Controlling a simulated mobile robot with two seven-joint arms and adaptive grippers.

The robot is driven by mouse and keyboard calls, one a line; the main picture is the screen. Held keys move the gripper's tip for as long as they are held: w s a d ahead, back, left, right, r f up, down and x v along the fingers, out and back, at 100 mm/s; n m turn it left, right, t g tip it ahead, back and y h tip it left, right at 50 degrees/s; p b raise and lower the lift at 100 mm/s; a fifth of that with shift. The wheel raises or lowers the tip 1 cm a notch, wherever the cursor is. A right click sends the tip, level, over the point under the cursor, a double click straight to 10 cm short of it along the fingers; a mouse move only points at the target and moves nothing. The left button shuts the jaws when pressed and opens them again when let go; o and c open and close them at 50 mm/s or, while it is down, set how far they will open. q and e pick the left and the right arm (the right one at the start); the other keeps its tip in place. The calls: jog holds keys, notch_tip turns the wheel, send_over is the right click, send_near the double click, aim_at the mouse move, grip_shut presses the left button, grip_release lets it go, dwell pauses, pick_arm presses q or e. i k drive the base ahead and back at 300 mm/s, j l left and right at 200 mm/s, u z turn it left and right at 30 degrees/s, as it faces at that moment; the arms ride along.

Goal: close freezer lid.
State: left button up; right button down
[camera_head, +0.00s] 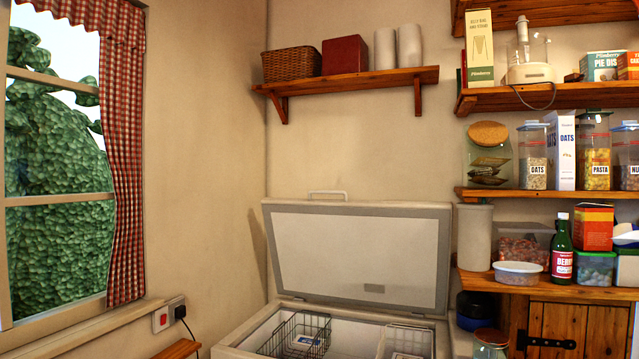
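The freezer lid (358,252) stands open, tilted up at the back of the white chest freezer (258,332) in the lower middle of the view. A light handle (328,195) shows on the lid's upper edge. Inside the open freezer are wire baskets (303,335), one with a small package in it. Neither of my grippers is in view.
A wall shelf (352,78) with a wicker basket and a red box hangs above the lid. Pine shelves (540,194) with jars, boxes and bottles stand close to the right. A curtained window (60,160) and wall socket (168,313) are at the left.

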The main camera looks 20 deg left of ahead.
aim_at(393, 256)
jog(key=i+j+u, duration=0.1)
jog(key=i+u, duration=0.6)
jog(key=i, duration=0.15)
jog(key=i+l+u, duration=0.15)
jog(key=i+u, duration=0.2)
jog(key=i, duration=0.05)
